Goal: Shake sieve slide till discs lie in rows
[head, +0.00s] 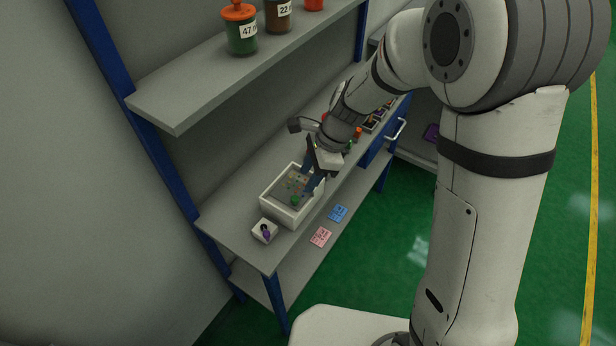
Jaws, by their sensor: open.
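A white open box (274,212) stands on the grey bench. It has a grey floor, and several small coloured discs (297,182) lie inside it. A green knob-like piece (295,200) sits toward the box's near end. I take this box to be the sieve slide, but the view is too small to be sure. My gripper (310,182) is open over the box's right side, with its dark fingers pointing down. It hides part of the box's far right. I cannot tell whether the fingers touch anything, or whether the discs lie in rows.
A small white block with a purple mark (264,231) stands beside the box near the bench end. Pink (320,236) and blue (338,213) cards lie below. A shelf with jars (240,30) hangs above. Small items and a blue drawer (378,146) are farther along.

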